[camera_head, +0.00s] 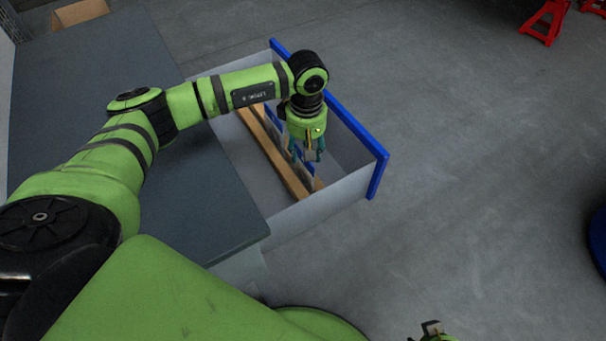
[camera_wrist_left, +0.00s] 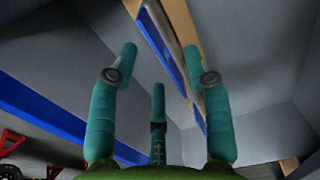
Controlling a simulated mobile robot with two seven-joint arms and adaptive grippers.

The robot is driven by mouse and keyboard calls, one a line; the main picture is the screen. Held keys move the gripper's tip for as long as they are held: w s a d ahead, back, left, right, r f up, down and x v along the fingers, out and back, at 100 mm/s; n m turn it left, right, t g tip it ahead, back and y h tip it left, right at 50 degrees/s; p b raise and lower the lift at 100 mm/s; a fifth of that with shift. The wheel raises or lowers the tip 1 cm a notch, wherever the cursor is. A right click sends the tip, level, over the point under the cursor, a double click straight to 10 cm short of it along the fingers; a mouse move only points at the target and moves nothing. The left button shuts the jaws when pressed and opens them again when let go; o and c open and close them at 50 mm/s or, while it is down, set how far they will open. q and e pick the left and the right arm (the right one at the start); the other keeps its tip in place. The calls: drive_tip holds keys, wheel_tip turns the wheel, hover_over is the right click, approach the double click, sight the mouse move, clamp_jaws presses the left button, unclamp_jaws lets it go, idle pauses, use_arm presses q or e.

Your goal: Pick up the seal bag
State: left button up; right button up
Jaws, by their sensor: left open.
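My left gripper (camera_head: 306,154) points down inside the open drawer, over its wooden divider. In the left wrist view its teal fingers (camera_wrist_left: 159,58) are spread apart, with nothing between them. A flat blue-and-white item, which may be the seal bag, stands along the wooden divider (camera_head: 284,168); the gripper partly hides it in the head view. In the left wrist view, this blue item (camera_wrist_left: 160,42) lies beyond the fingertips, beside the wood. I cannot tell whether the fingers touch it. My right gripper (camera_head: 432,330) shows only in part at the bottom edge of the head view.
The drawer has pale walls (camera_head: 325,205) and a blue front panel (camera_head: 352,130). A dark worktop (camera_head: 90,75) lies left of it, with a cardboard box (camera_head: 80,12) at the back. Red stands (camera_head: 546,20) are far right. The floor between is clear.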

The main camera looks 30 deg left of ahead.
sight(305, 172)
use_arm(q)
wheel_tip(305, 172, down, 5)
drive_tip(key=shift+a+f+b, duration=0.1)
drive_tip(key=shift+f+b, duration=0.1)
drive_tip(key=shift+b, duration=0.2)
use_arm(e)
wheel_tip(305, 172, up, 2)
drive_tip(key=shift+w+r, duration=0.15)
